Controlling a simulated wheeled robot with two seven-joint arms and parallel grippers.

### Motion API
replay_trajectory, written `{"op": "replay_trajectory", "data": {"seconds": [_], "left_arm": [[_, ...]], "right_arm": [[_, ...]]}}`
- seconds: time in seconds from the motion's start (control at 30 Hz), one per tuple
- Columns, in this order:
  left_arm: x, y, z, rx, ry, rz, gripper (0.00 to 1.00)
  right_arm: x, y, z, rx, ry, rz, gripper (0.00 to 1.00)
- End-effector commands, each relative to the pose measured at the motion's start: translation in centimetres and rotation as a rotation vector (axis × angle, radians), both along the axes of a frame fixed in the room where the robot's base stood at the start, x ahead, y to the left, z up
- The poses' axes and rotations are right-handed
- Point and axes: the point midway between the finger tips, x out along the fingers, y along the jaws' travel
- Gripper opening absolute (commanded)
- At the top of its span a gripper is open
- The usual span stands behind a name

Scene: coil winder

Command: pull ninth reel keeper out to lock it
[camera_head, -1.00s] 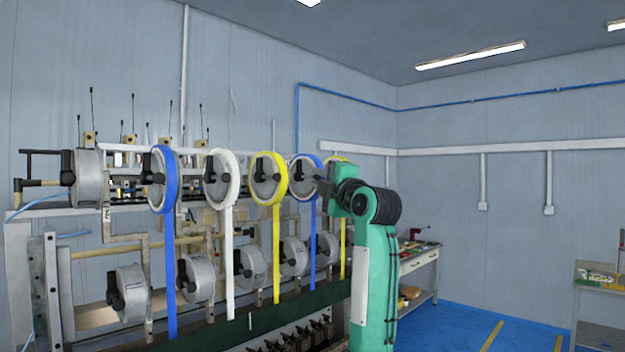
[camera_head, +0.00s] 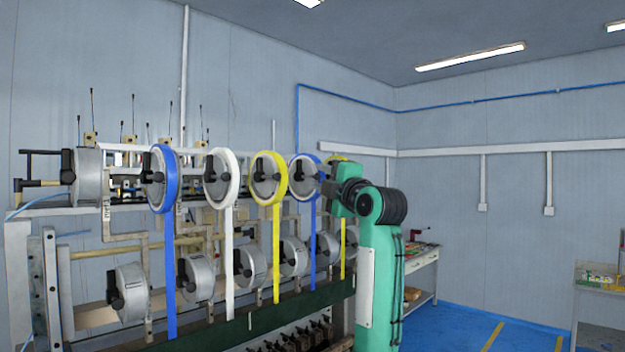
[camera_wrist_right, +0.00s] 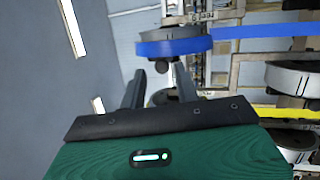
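A row of reels with black keepers runs along the top of the winder. The blue-taped reel (camera_head: 305,160) at the right of this row is closest to my right gripper (camera_head: 328,188), which is at its right edge. A yellow-taped reel (camera_head: 337,158) behind it is mostly hidden by my arm. In the right wrist view my right gripper (camera_wrist_right: 158,88) has its two fingers apart, pointing at a blue-taped reel (camera_wrist_right: 175,47). A dark keeper (camera_wrist_right: 158,67) shows between the fingers; I cannot tell whether they touch it. My left gripper is not in view.
A lower row of grey reels (camera_head: 247,265) and several hanging tapes lie below. A dark green beam (camera_head: 270,318) crosses the front. A workbench (camera_head: 421,258) stands behind my right arm. The blue floor (camera_head: 460,325) to the right is clear.

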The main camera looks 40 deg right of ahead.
Motion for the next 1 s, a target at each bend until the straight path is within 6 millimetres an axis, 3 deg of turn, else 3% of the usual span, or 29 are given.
{"op": "replay_trajectory", "data": {"seconds": [0.7, 1.0], "left_arm": [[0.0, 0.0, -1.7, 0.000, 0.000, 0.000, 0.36], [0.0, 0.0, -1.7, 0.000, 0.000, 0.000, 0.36]], "right_arm": [[-5.6, 1.1, -0.1, -0.001, -0.001, 0.000, 0.32], [-6.0, 1.2, 0.0, 0.001, 0.000, 0.000, 0.32]]}}
